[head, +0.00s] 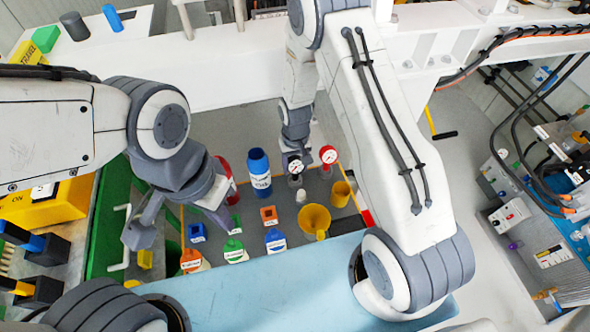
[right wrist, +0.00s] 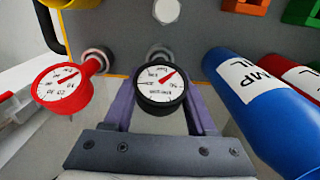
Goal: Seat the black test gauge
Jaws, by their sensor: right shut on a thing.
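The black test gauge (right wrist: 160,88) has a white dial and sits between the purple fingers of my right gripper (right wrist: 162,108), which is shut on it. In the head view the black gauge (head: 295,166) is at the tip of my right gripper (head: 293,154). A round metal fitting (right wrist: 160,52) shows just behind the gauge in the wrist view; I cannot tell whether the gauge touches it. A red gauge (right wrist: 62,88) stands to its left on a similar fitting (right wrist: 98,58). The red gauge also shows in the head view (head: 328,155). My left gripper (head: 180,222) is open and empty over the tray's left side.
A blue bottle (head: 259,172) stands left of the black gauge, with a red one (head: 228,180) beside it. A yellow funnel (head: 313,219) and a yellow cup (head: 340,194) stand nearby. Several small labelled bottles stand in front. A light blue surface (head: 270,288) lies clear nearer me.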

